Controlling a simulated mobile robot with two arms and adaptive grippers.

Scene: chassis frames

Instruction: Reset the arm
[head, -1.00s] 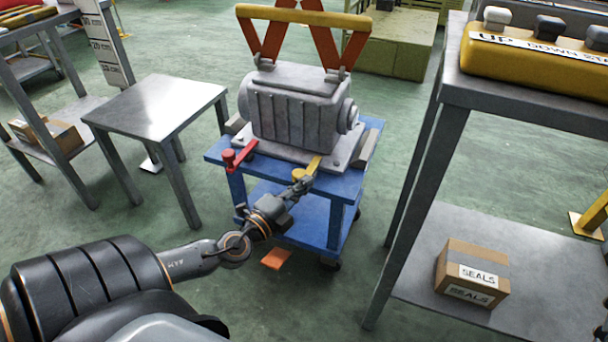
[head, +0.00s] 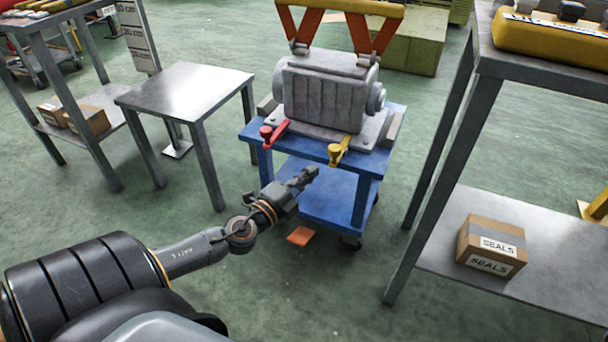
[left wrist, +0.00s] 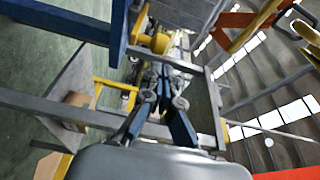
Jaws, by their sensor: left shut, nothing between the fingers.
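My left gripper (head: 304,177) is shut and empty in the head view. It is in front of the blue cart (head: 318,150), below and left of the yellow lever clamp (head: 340,150), and apart from it. In the left wrist view the two fingers (left wrist: 162,85) are together, and the yellow clamp (left wrist: 155,40) shows just beyond them. A red lever clamp (head: 270,134) is on the cart's front left. A grey motor-like housing (head: 325,95) stands on the cart. My right gripper is not in view.
A steel table (head: 185,88) stands left of the cart. A steel shelf (head: 520,250) on the right holds a SEALS box (head: 491,245) and a yellow control pendant (head: 560,40). An orange piece (head: 300,236) lies on the floor. Open floor lies around the cart.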

